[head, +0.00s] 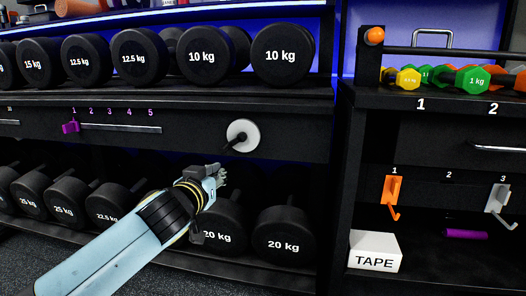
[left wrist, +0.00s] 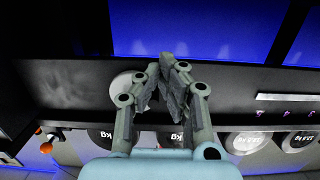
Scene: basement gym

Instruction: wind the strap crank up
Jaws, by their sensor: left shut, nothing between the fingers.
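The strap crank is a white disc with a black handle (head: 242,135) on the black rail between the two dumbbell shelves. Its handle points down and to the left in the head view. In the left wrist view the white disc (left wrist: 122,84) is partly hidden behind a finger of my left gripper. My left gripper (head: 222,176) is shut and empty, below and slightly left of the crank in the head view, apart from the handle there. Its fingertips also show in the left wrist view (left wrist: 172,66). A purple slider (head: 70,127) sits at mark 1 of a 1-to-5 scale. My right gripper is out of view.
Dumbbells line the shelf above (head: 205,57) and the shelf below, with 20 kg ones (head: 284,232) close to my gripper. To the right stands a black cabinet with small coloured dumbbells, an orange hook (head: 391,192), a grey hook (head: 497,198) and a white TAPE box (head: 374,252).

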